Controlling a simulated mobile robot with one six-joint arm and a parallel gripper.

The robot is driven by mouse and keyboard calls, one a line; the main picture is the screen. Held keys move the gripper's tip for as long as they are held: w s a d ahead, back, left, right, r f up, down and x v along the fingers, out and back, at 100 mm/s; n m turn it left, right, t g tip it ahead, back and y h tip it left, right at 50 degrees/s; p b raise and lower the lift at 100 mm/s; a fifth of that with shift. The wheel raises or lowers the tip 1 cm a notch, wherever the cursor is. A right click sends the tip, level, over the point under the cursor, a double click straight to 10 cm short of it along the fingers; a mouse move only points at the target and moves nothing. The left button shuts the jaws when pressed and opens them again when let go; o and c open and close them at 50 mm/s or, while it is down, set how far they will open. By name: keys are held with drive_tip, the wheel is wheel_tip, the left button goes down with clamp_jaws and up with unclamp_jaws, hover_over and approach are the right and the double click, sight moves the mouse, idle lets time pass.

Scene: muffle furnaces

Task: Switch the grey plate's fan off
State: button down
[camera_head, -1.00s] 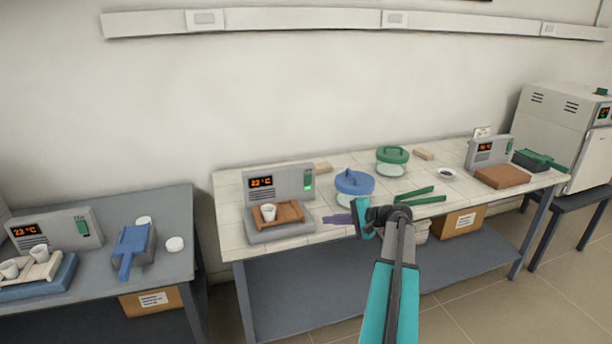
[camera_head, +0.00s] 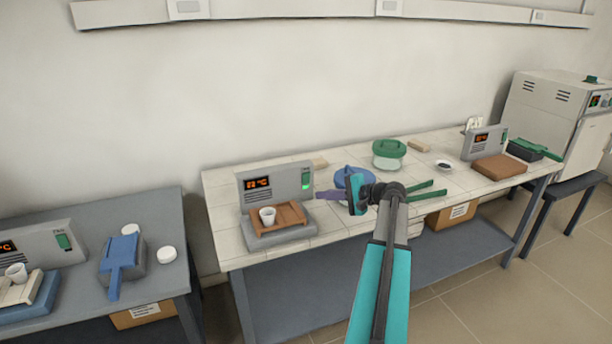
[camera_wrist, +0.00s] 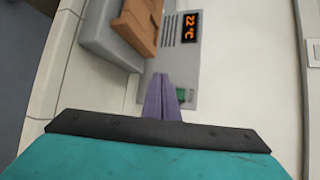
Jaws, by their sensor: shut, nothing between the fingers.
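The grey plate (camera_head: 282,240) stands at the left end of the white-tiled bench. A brown tray (camera_head: 293,216) with a white cup (camera_head: 267,217) rests on it. Behind it is its grey panel (camera_head: 276,186) with an orange-lit display and a green switch (camera_head: 306,181) at the right end. My gripper (camera_head: 322,195) is shut and empty, its purple fingers pointing at the panel just right of and below the switch. In the wrist view, the fingertips (camera_wrist: 163,82) lie over the panel and partly hide the green switch (camera_wrist: 186,95). Whether they touch it I cannot tell.
A blue-lidded pot (camera_head: 350,177), partly hidden by my wrist, stands just right of the panel. A green-lidded pot (camera_head: 388,154) and green tongs (camera_head: 428,188) are further right.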

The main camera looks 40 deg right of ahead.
drive_tip(key=shift+w, duration=0.15)
drive_tip(key=w+d+r, duration=0.1)
drive_tip(key=w+d, duration=0.2)
drive_tip(key=w, duration=0.5)
drive_tip(key=shift+d+p, duration=0.15)
drive_tip(key=shift+p, duration=0.15)
drive_tip(key=shift+w+d+r, duration=0.1)
drive_tip(key=shift+w+d, duration=0.15)
drive_tip(key=shift+w, duration=0.35)
idle(3.2)
drive_tip(key=shift+s, duration=0.1)
drive_tip(key=shift+s+a, duration=0.3)
drive_tip(key=shift+s, duration=0.3)
drive_tip(key=shift+s, duration=0.1)
idle(0.4)
drive_tip(key=shift+s+a+f+b, duration=0.1)
drive_tip(key=shift+s+a, duration=0.2)
drive_tip(key=shift+s, duration=0.45)
drive_tip(key=shift+s+a+f+b, duration=0.15)
drive_tip(key=shift+s+a, duration=0.15)
drive_tip(key=shift+s, duration=0.4)
drive_tip(key=shift+s+a+f+b, duration=0.1)
drive_tip(key=shift+s+a, duration=0.2)
drive_tip(key=shift+s, duration=0.45)
